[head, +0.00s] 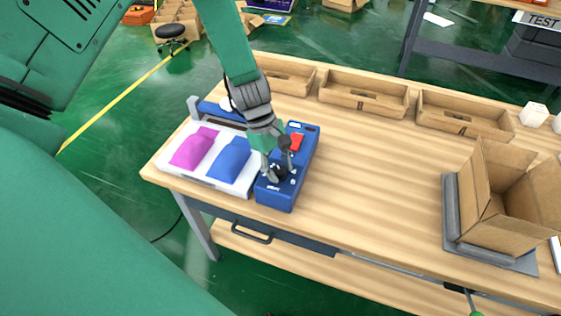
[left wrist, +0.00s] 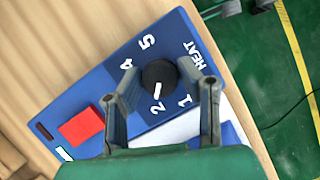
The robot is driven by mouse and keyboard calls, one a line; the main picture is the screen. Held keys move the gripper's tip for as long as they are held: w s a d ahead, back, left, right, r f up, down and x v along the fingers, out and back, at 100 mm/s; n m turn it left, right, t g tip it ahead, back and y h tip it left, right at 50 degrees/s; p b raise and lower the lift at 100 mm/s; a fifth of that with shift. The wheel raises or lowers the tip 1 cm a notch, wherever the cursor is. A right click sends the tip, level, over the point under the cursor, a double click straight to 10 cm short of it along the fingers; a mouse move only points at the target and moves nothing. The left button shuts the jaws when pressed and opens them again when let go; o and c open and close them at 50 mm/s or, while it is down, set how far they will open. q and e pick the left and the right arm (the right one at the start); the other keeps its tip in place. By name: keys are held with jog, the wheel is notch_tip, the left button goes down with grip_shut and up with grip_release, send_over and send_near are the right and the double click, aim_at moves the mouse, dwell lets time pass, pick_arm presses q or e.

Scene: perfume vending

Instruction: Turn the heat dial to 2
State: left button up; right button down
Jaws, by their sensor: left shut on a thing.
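The blue heat control box (head: 297,187) sits on the table beside a white tray, and shows large in the left wrist view (left wrist: 95,88). Its round black dial (left wrist: 159,76) has a white pointer line that points at the printed 2. The 1, 4, 5 and the word HEAT are readable; no 3 is visible near the gripper finger. My left gripper (head: 279,171) comes down from above and is shut on the dial, one finger on each side. In the head view the gripper largely hides the dial. My right gripper is not identifiable.
The box carries a red switch (left wrist: 81,127). The white tray (head: 172,178) holds a pink and a blue packet. Wooden trays (head: 364,106) line the table's back edge. An open cardboard box (head: 497,215) stands at the right. The middle of the table (head: 380,180) is clear.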

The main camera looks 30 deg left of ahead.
pick_arm(q)
jog(key=shift+m+g+p, duration=0.3)
jog(key=shift+m, duration=0.3)
jog(key=o, duration=1.1)
jog(key=shift+o, duration=0.2)
jog(key=shift+a+f, duration=0.1)
jog(key=v, duration=1.2)
jog(key=shift+w+f, duration=0.1)
